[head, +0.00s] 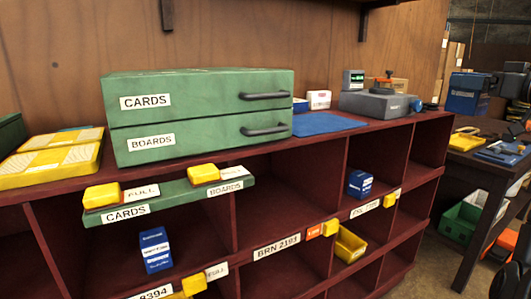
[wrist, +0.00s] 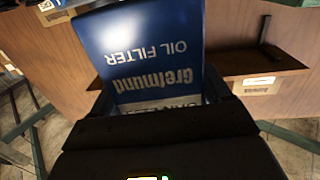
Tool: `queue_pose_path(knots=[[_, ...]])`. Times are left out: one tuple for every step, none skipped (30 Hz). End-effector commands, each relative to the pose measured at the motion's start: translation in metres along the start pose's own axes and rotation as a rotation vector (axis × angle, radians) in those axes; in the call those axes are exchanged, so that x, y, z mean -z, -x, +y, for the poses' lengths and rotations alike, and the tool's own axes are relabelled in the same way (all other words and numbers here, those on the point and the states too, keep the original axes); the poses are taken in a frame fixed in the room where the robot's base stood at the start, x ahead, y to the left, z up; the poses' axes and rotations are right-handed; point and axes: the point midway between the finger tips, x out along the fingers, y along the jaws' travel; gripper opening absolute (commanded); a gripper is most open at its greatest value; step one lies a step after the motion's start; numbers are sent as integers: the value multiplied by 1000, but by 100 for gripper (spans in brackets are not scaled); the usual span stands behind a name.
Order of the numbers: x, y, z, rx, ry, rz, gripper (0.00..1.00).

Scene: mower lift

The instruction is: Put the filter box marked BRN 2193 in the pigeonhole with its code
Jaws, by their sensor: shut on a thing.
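A blue and white filter box (wrist: 150,55) marked OIL FILTER and Grefmund is shut in my gripper (wrist: 165,100) in the wrist view. Its code is upside down, partly hidden by the jaws, and not readable. In the head view a blue box (head: 466,95) shows at the right beside my dark gripper (head: 487,85), above the side bench. The label BRN 2193 (head: 277,246) is on the front edge of a maroon pigeonhole unit (head: 420,128). The pigeonhole (head: 283,200) above that label looks empty. The gripper is well to the right of it.
A blue box (head: 360,184) and another blue box (head: 155,250) stand in other pigeonholes. A yellow bin (head: 350,245) is in a lower hole. Green drawers (head: 205,92) and a grey device (head: 380,104) stand on top.

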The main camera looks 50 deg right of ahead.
Motion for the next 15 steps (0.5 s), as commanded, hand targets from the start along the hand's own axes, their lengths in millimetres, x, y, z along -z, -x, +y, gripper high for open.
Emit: queue_pose_path(knots=[[-8, -2, 0, 5, -2, 0, 34], [-12, -4, -1, 9, -3, 0, 34], [-18, -6, -2, 14, -3, 1, 34], [-23, -8, -3, 20, -3, 0, 34], [-29, -10, -4, 25, -4, 0, 34], [-36, -12, -5, 31, -3, -1, 34], [-43, -15, -6, 36, -4, -1, 34], [-49, -17, -8, 42, -4, 0, 34], [-58, -20, -10, 51, -5, -1, 34], [-66, -23, -12, 59, -5, -1, 34], [-74, -25, -13, 64, -6, -1, 34], [-86, -29, -16, 75, -6, -1, 34], [-95, -32, -20, 84, -7, -2, 34], [-106, -35, -22, 93, -8, -2, 34], [-122, -39, -27, 105, -9, -2, 34]])
